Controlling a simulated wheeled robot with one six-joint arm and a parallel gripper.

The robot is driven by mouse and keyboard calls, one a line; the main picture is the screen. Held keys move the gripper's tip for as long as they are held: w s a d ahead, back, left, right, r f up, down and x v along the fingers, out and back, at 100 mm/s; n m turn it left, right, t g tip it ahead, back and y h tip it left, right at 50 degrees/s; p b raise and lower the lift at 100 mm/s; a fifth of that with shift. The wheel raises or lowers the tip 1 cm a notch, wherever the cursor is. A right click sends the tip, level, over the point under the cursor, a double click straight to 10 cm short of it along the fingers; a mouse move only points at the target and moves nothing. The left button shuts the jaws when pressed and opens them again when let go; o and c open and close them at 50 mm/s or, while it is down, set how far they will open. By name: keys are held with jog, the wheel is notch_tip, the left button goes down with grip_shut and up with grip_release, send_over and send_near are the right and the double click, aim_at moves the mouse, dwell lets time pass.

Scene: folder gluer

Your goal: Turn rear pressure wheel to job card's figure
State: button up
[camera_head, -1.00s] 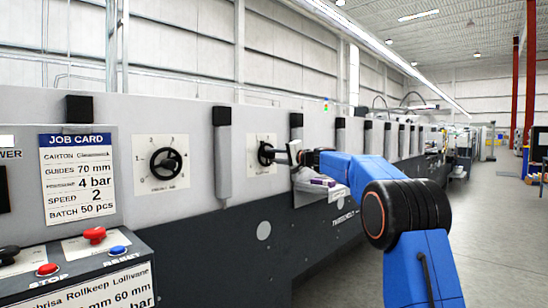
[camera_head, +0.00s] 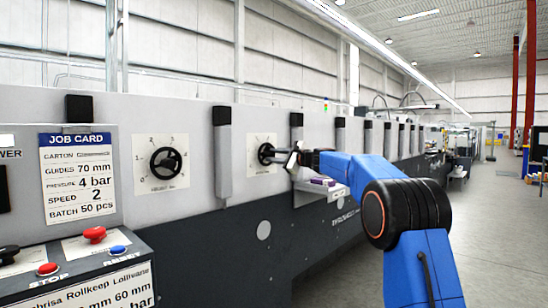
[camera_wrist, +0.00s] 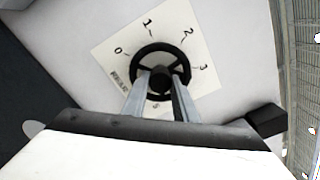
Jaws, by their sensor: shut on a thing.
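The job card (camera_head: 80,180) at the left of the body camera's view reads guides 70 mm, pressure 4 bar, speed 2, batch 50 pcs. A black handwheel (camera_head: 264,154) sits on a white dial plate on the grey machine side. It also shows in the wrist view (camera_wrist: 138,67), where its plate (camera_wrist: 112,60) has the figures 0, 1, 2 and 3 legible around it. My gripper (camera_wrist: 160,84) is shut on this wheel near its hub; the fingers cover its lower part. My gripper also shows in the body camera's view (camera_head: 276,158). The wheel's pointer setting is not clear.
A second black handwheel (camera_head: 166,163) with its own numbered plate is nearer, to the left. Grey upright covers (camera_head: 222,155) stand beside the wheels. A small shelf (camera_head: 320,187) with purple items is just beyond my gripper. A button panel (camera_head: 80,265) is at lower left.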

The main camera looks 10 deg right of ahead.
jog(key=m, duration=0.5)
jog(key=shift+f, duration=0.2)
dwell(0.4)
jog(key=o, duration=1.1)
jog(key=shift+d, duration=0.1)
jog(key=shift+c, duration=0.2)
jog(key=shift+s+d+r, duration=0.1)
jog(key=shift+s, duration=0.1)
jog(key=v, duration=1.7)
